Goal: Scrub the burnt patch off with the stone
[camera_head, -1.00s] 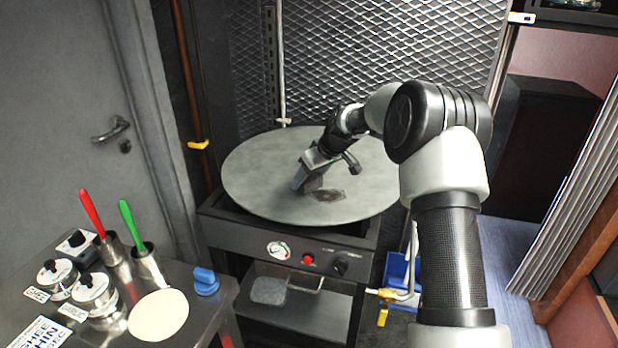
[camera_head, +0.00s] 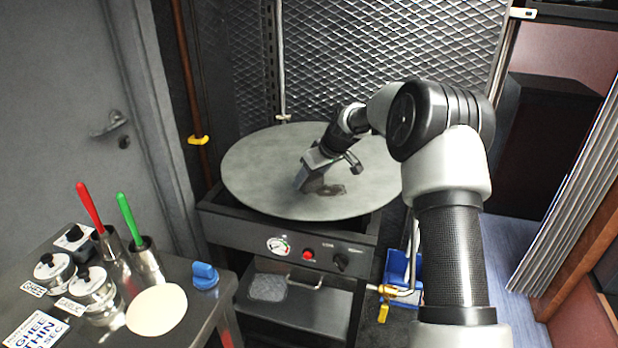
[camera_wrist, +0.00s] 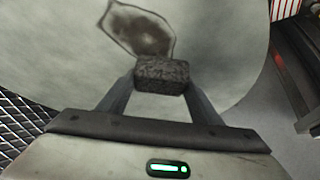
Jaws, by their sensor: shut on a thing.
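The round grey griddle plate (camera_head: 250,180) sits on top of the dark stove. The burnt patch (camera_head: 332,190) is a dark irregular stain on the plate, just right of my gripper (camera_head: 308,186) in the head view. In the wrist view the burnt patch (camera_wrist: 140,32) has a dark brown middle and a thin dark outline. My gripper, which also shows in the wrist view (camera_wrist: 160,82), is shut on the stone (camera_wrist: 162,72), a dark rough grey block. The stone overlaps the patch's near edge in the wrist view. I cannot tell whether it touches the plate.
A steel counter (camera_head: 215,300) at the lower left holds a pale flat disc (camera_head: 157,310), tins, red- and green-handled tools in cups, and a blue item (camera_head: 204,276). A mesh panel (camera_head: 400,60) stands behind the plate. The plate's left side is clear.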

